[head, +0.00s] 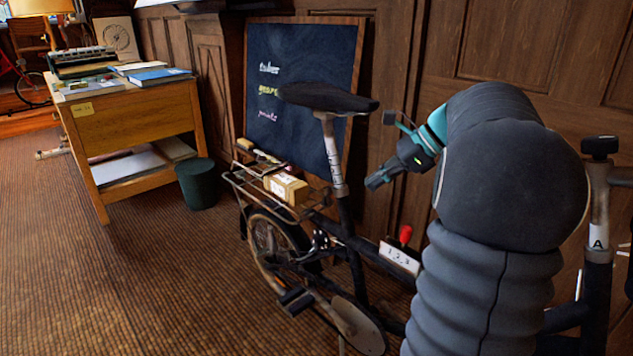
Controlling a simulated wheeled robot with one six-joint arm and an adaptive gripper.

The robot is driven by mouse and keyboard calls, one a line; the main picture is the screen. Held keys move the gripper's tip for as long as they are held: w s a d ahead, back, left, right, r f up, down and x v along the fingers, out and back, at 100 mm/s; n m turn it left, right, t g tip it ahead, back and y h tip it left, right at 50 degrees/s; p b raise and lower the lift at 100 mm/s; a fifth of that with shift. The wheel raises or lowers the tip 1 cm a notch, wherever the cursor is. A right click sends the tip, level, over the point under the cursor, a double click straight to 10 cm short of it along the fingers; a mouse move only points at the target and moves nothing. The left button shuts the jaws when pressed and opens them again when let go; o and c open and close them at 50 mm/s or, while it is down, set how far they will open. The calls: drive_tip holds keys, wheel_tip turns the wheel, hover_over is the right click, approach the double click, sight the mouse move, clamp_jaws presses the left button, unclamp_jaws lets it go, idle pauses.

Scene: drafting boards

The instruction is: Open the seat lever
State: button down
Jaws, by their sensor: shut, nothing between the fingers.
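A dark bicycle stands in front of a wood-panelled wall. Its black saddle (327,97) sits on a pale seat post (333,155) that goes down into the dark seat tube (346,215). I cannot make out a separate seat lever at the clamp; it is too small or hidden. My gripper (372,183) is shut and empty. It points down and left, just right of the lower seat post, and looks apart from it, though the depth is hard to judge. My arm covers the middle of the bicycle.
A red-knobbed lever (405,235) stands by a numbered white plate (399,257) on the frame. A rear rack (240,187) carries a yellowish box (287,188). A chalkboard (290,70) leans behind. A wooden desk (135,122) and dark bin (197,184) stand left; carpet there is clear.

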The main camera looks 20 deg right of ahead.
drive_tip(key=d, duration=0.1)
drive_tip(key=d+m, duration=0.1)
drive_tip(key=d+r+m, duration=0.1)
drive_tip(key=d, duration=0.1)
drive_tip(key=shift+w+t+y, duration=0.3)
drive_tip(key=shift+y, duration=0.1)
approach(328, 201)
wheel_tip(328, 201, down, 3)
drive_tip(key=a, duration=0.1)
drive_tip(key=w+a, duration=0.1)
drive_tip(key=w+a+f, duration=0.1)
drive_tip(key=a, duration=0.1)
drive_tip(key=shift+w+a+f+b, duration=0.2)
drive_tip(key=shift+w+f+b, duration=0.05)
drive_tip(key=shift+w+b, duration=0.15)
drive_tip(key=shift+s, duration=0.1)
